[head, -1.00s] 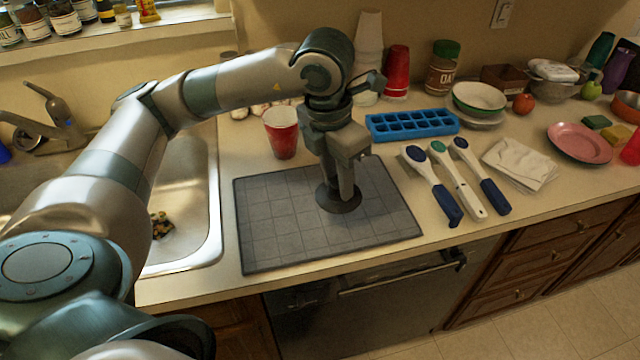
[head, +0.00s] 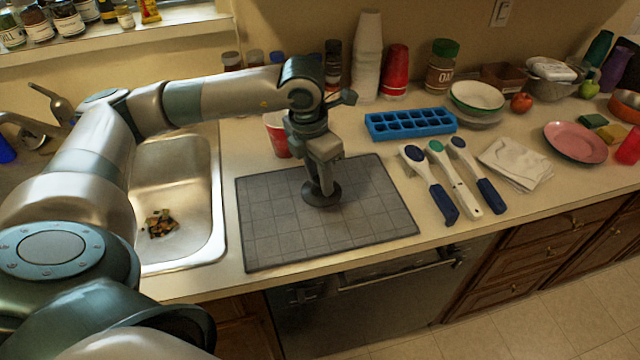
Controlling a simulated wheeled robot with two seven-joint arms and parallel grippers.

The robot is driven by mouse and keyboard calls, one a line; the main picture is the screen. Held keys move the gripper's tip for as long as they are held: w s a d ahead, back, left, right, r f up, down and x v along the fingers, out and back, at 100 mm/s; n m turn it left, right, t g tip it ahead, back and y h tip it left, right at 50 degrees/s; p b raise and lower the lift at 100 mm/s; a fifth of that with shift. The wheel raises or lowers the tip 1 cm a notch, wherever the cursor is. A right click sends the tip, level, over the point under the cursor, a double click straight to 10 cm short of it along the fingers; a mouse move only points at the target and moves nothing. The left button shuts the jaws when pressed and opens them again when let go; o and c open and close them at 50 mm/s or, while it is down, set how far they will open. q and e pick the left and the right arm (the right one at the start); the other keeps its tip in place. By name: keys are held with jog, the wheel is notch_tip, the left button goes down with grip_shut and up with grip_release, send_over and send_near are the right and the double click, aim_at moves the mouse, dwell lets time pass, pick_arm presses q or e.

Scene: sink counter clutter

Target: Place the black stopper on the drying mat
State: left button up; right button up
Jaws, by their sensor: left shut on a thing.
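The black stopper (head: 322,197) is a round dark disc over the middle of the grey drying mat (head: 270,235). My left gripper (head: 324,188) points down from above and is shut on the stopper's top. The stopper looks level and at or very close to the mat's surface; I cannot tell for sure whether it touches. The gripper hides part of the stopper's top. My right gripper is not in view.
A red cup (head: 276,136) stands behind the mat, partly hidden by my arm. A blue ice tray (head: 411,122) lies behind right. Several brushes (head: 455,180) lie right of the mat. The sink (head: 180,165) is at left. The mat around the stopper is clear.

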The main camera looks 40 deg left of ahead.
aim_at(320, 188)
pick_arm(q)
notch_tip(320, 188, down, 3)
jog(key=shift+r+p, duration=0.2)
jog(key=shift+p, duration=0.25)
jog(key=shift+f, duration=0.1)
jog(key=shift+f+b, duration=0.15)
jog(key=shift+b, duration=0.15)
jog(key=o, duration=1.1)
jog(key=shift+c, duration=0.2)
